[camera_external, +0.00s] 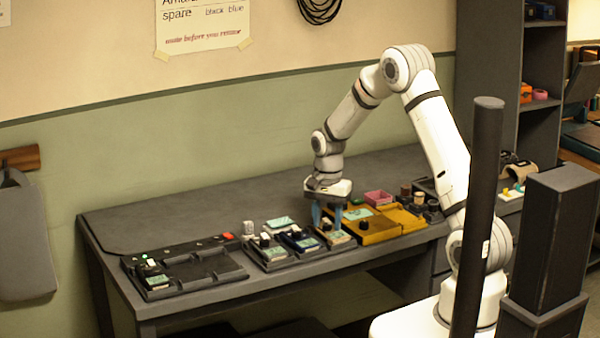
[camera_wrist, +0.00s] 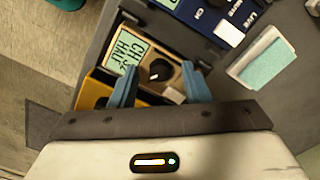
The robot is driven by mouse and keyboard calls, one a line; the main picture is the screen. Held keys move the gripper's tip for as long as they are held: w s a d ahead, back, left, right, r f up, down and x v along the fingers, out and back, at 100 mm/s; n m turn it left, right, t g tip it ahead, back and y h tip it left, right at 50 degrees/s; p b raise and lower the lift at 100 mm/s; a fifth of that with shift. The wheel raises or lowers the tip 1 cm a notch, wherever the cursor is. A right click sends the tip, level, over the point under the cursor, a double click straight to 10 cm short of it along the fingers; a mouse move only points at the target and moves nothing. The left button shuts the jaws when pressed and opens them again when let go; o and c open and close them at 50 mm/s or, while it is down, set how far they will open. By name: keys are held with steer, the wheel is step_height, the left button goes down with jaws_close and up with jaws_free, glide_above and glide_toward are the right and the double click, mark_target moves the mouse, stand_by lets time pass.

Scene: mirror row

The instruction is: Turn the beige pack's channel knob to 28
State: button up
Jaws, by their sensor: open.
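The beige pack (camera_wrist: 172,92) lies below my gripper in the wrist view, and it also shows in the external view (camera_external: 343,239). Its black channel knob (camera_wrist: 160,69) sits between my two blue fingers. The pale green display (camera_wrist: 128,54) beside the knob shows "CH" and a number I cannot read surely, with "HALF" under it. My gripper (camera_wrist: 159,70) is open, with one finger on each side of the knob. It points down over the pack in the external view (camera_external: 327,214). I cannot tell whether the fingers touch the knob.
A dark blue pack (camera_wrist: 215,15) and a white block with a pale green face (camera_wrist: 262,58) lie close by. A yellow tray (camera_external: 405,218) is right of the pack in the external view. A black tray (camera_external: 215,272) stands at the bench's left; bench behind it is clear.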

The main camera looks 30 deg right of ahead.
steer(key=shift+c, duration=0.2)
jaws_close()
steer(key=shift+n, duration=0.3)
steer(key=n+b, duration=0.1)
steer(key=n, duration=0.2)
steer(key=shift+n+b, duration=0.55)
steer(key=shift+n, duration=1.55)
steer(key=shift+o, duration=0.2)
jaws_free()
